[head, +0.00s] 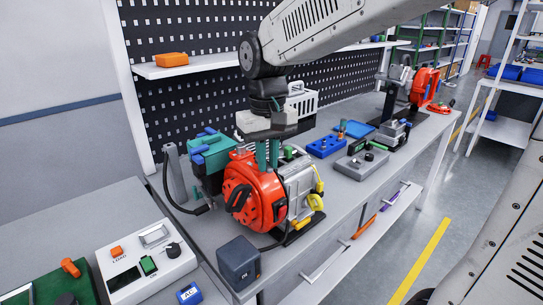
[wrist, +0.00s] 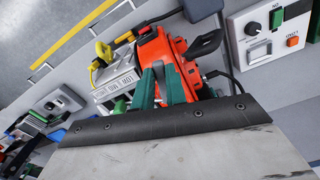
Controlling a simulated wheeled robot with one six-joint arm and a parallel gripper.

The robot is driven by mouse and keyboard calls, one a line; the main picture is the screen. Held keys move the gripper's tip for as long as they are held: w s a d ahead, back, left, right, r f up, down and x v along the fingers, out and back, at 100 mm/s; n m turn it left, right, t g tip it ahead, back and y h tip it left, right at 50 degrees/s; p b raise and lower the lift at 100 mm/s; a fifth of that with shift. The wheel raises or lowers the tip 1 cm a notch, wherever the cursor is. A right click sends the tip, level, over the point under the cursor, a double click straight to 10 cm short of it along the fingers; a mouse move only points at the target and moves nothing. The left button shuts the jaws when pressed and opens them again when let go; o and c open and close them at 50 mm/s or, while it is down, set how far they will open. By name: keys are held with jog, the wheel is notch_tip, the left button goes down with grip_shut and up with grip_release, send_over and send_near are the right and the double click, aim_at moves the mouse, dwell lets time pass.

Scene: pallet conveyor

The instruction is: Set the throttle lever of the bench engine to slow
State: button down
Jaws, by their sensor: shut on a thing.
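The bench engine (head: 262,200) stands on the workbench, with a red-orange housing, black pull handle and grey metal body with yellow parts. It also shows in the wrist view (wrist: 160,52), beside a grey plate with dark lettering (wrist: 115,85) too small to read surely. My gripper (head: 267,163) reaches down from above onto the engine's top, where the red housing meets the grey body. Its two green fingers (wrist: 162,72) are close together and shut on the throttle lever, which is mostly hidden between them. I cannot tell the lever's exact setting.
A teal case (head: 209,152) stands close behind the engine. A dark box (head: 239,262) is at the bench's front edge. A white control panel (head: 147,262) is at lower left. A blue block (head: 325,146) and a grey fixture (head: 362,162) lie to the right.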

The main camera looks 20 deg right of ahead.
jog(key=shift+a+m, duration=0.35)
jog(key=shift+m, duration=0.65)
jog(key=c, duration=1.4)
grip_release()
jog(key=shift+c, duration=0.2)
notch_tip(320, 180, up, 8)
jog(key=shift+f, duration=0.1)
